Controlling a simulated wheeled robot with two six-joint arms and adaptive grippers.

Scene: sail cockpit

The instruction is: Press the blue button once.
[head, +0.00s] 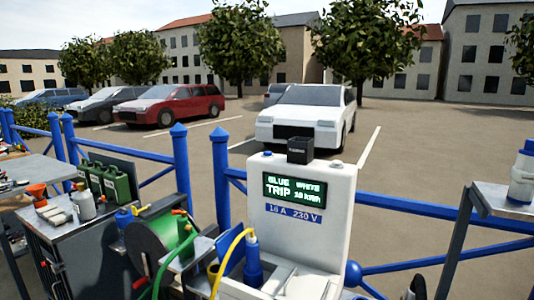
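A white power pedestal (340,200) stands upright at the centre front. Its dark display (294,189) shows green and white text that seems to read "BLUE", "WHITE", "TRIP" and a kWh figure. A label below reads "16 A 230 V". Two small buttons sit on the pedestal's top: one at the left (267,153), which looks bluish but is too small to be sure of, and a pale one at the right (337,163). A dark box (300,150) stands between them. I make out neither gripper for certain, and nothing is seen touching either button.
A blue plug (253,262) with a yellow cable sits at the pedestal's lower left. A green hose reel (160,238) and green cans (108,181) stand further left. A blue railing (398,206) runs behind. A grey shelf (495,199) holds a white bottle (522,180) at right.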

